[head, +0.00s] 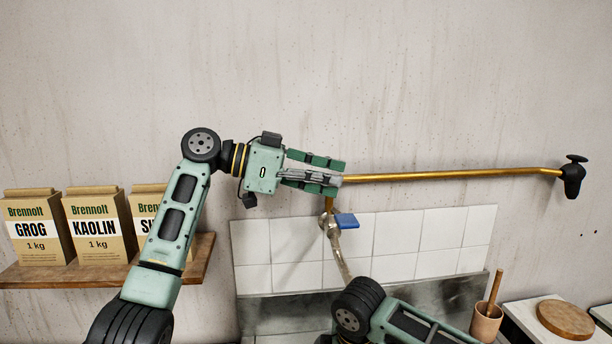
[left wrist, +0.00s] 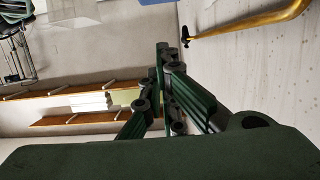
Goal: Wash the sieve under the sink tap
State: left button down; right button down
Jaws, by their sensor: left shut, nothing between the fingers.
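My left gripper (head: 341,178) is raised in front of the wall, shut and empty. Its fingers also show in the left wrist view (left wrist: 165,50). A long brass pipe (head: 450,174) runs right from behind the gripper to a black fitting (head: 572,178). In the left wrist view the pipe (left wrist: 250,25) is apart from the fingers. Below the gripper is the tap (head: 331,228) with a blue lever (head: 346,220) and a pale spout-like piece (head: 341,258) hanging down. I cannot see the sieve. My right gripper is not in view.
White tiles (head: 420,235) cover the wall behind the tap. A shelf (head: 195,262) at left holds paper bags (head: 40,238) marked GROG and KAOLIN. A mortar with pestle (head: 486,322) and a round wooden board (head: 566,319) stand at lower right. My right arm crosses the bottom.

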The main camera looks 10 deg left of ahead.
aim_at(340, 221)
pick_arm(q)
jog(key=shift+x, duration=1.2)
jog(key=f, duration=0.3)
jog(key=shift+w+d+f, duration=0.1)
jog(key=shift+d, duration=0.15)
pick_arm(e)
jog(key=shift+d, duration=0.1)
pick_arm(q)
jog(key=shift+a+f, duration=0.2)
jog(key=shift+f, duration=0.25)
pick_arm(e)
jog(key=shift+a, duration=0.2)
pick_arm(q)
jog(key=shift+d, duration=0.15)
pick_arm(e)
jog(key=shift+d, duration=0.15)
pick_arm(q)
notch_tip(340, 221, down, 6)
jog(key=s+m+t, duration=0.1)
jog(key=s+m, duration=0.1)
jog(key=m, duration=0.1)
jog(key=shift+s+d+m+t, duration=0.15)
jog(key=shift+d+m+t, duration=0.15)
jog(key=shift+f, duration=0.2)
